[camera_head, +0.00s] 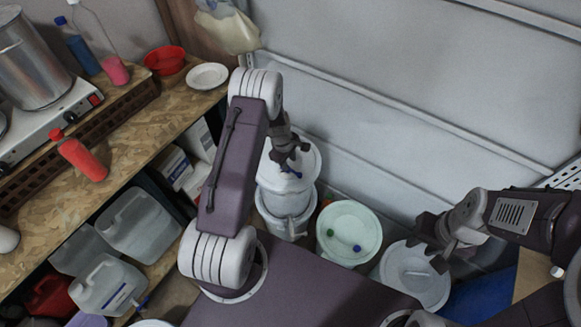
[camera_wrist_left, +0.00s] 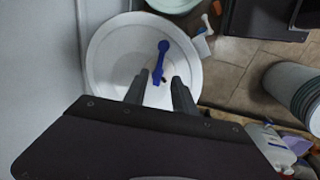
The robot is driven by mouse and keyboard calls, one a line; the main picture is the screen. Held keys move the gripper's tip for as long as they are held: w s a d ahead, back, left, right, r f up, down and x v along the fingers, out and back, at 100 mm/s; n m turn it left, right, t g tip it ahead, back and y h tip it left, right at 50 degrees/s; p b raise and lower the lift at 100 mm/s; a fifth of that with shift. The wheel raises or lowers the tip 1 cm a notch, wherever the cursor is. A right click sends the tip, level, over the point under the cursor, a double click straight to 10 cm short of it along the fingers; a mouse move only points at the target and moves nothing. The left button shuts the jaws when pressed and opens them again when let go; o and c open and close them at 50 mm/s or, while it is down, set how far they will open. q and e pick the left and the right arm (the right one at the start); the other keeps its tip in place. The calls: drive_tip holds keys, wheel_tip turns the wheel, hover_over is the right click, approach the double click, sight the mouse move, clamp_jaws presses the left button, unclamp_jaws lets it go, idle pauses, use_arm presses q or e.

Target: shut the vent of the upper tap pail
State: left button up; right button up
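The upper tap pail (camera_head: 303,168) is white and stands on another white pail (camera_head: 287,222) by the grey wall. Its round white lid (camera_wrist_left: 105,60) fills the middle of the left wrist view. A blue vent piece (camera_wrist_left: 163,52) with a rounded end lies on the lid; a bit of blue (camera_head: 294,173) also shows in the head view. My left gripper (camera_wrist_left: 158,92) is open above the lid, its fingers on either side of the vent's near end. I cannot tell whether they touch it. My right gripper (camera_head: 426,254) looks open and empty above a white lidded pail (camera_head: 415,280).
A pale green-white pail (camera_head: 348,220) with a green and a blue cap on its lid stands right of the stack. A wooden bench (camera_head: 140,150) with bottles, a red bowl (camera_head: 165,60) and a hotplate is at left. Jugs (camera_head: 138,222) sit on the shelf below.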

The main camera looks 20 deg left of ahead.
sight(291, 170)
use_arm(q)
drive_tip(key=f, duration=0.2)
drive_tip(key=w+f, duration=0.1)
drive_tip(key=f, duration=0.2)
drive_tip(key=shift+w+d, duration=0.1)
drive_tip(key=shift+d, duration=0.1)
drive_tip(key=shift+f+p, duration=0.3)
drive_tip(key=shift+f, duration=0.2)
clamp_jaws()
drive_tip(key=shift+w, duration=0.1)
idle(0.5)
